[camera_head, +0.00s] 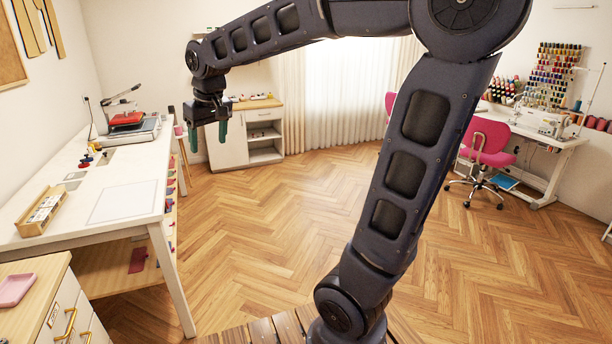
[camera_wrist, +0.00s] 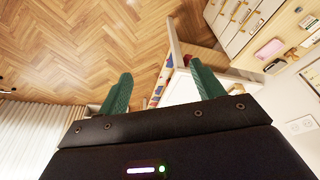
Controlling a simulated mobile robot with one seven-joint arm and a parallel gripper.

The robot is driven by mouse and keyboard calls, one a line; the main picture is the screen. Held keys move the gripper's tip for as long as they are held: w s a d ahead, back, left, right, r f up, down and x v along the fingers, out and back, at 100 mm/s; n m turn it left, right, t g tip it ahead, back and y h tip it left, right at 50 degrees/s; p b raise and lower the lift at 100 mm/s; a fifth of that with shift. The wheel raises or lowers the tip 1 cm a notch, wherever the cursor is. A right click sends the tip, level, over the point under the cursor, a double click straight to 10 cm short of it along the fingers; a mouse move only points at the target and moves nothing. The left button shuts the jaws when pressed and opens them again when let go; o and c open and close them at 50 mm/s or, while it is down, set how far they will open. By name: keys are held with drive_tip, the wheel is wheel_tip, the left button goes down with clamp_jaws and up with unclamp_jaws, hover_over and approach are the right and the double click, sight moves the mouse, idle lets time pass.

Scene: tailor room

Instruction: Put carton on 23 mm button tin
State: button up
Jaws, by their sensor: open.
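My gripper (camera_head: 208,142) has green fingers and hangs open and empty in the air, above the floor to the right of the long white table. It also shows in the wrist view (camera_wrist: 160,73), with its two fingers apart and nothing between them. I cannot pick out the carton or the 23 mm button tin for certain in either view. Small items (camera_head: 90,156) stand on the white table, too small to name.
The long white table (camera_head: 125,170) carries a wooden box (camera_head: 42,212), a white sheet (camera_head: 122,202) and a red-topped press (camera_head: 126,119). A pink tray (camera_head: 15,289) lies on the near-left cabinet. Pink chair (camera_head: 488,145) stands right. The middle floor (camera_head: 270,215) is clear.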

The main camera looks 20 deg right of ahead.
drive_tip(key=s+d+f+m, duration=0.2)
drive_tip(key=s+d+f, duration=0.2)
drive_tip(key=s+d, duration=0.3)
drive_tip(key=s+d+f+m+t+h, duration=0.1)
drive_tip(key=s+d+f+m, duration=0.2)
drive_tip(key=s+d, duration=0.4)
drive_tip(key=d+f, duration=0.1)
drive_tip(key=d, duration=0.7)
drive_tip(key=shift+s+d+m+t, duration=0.15)
drive_tip(key=shift+s+m+t, duration=0.1)
drive_tip(key=shift+m+t, duration=0.05)
